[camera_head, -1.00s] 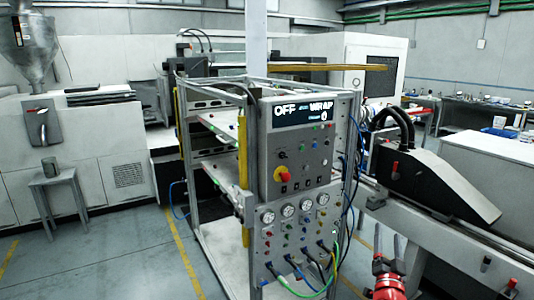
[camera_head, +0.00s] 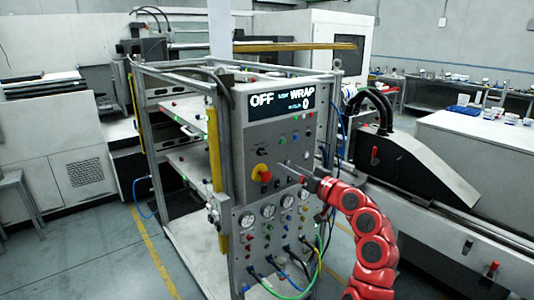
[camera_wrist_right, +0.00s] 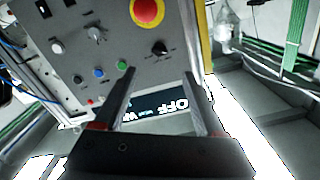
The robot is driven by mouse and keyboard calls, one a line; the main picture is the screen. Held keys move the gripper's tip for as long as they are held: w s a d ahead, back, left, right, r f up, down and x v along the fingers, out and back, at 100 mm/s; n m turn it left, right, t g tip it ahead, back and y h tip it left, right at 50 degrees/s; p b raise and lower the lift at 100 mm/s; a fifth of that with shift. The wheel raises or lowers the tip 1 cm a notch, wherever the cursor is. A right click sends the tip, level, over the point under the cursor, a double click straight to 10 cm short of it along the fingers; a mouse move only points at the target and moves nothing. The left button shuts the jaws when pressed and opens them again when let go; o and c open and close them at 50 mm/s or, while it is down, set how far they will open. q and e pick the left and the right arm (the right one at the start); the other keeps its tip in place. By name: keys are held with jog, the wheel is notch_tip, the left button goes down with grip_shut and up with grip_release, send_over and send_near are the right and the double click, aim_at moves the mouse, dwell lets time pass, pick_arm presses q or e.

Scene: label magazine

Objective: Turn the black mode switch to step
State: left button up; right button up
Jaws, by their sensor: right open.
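The control panel (camera_head: 277,138) faces me, with a lit display (camera_head: 281,100) above it reading OFF and WRAP. The black mode switch (camera_head: 262,152) is a small knob below the display, above the red stop button (camera_head: 265,176). In the right wrist view, which is upside down, the black switch (camera_wrist_right: 160,48) lies just beyond the fingertips and roughly between them. My right gripper (camera_head: 282,166) is open and empty in front of the panel; its fingers (camera_wrist_right: 160,75) stand apart in the wrist view. I cannot tell its exact gap to the panel. My left gripper is out of view.
A grey knob (camera_wrist_right: 96,34) and green, blue and white buttons sit beside the switch in the wrist view. Gauges (camera_head: 268,211) and plugged cables (camera_head: 290,285) are below. A yellow post (camera_head: 214,150) stands left of the panel. The floor at front left is clear.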

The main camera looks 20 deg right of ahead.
aim_at(263, 154)
jog(key=p+x, duration=0.2)
jog(key=x, duration=0.7)
jog(key=shift+w+a, duration=0.1)
jog(key=shift+w, duration=0.05)
jog(key=shift+p+x, duration=0.3)
jog(key=shift+x, duration=0.8)
jog(key=shift+f, duration=0.1)
jog(key=shift+c, duration=0.3)
grip_shut()
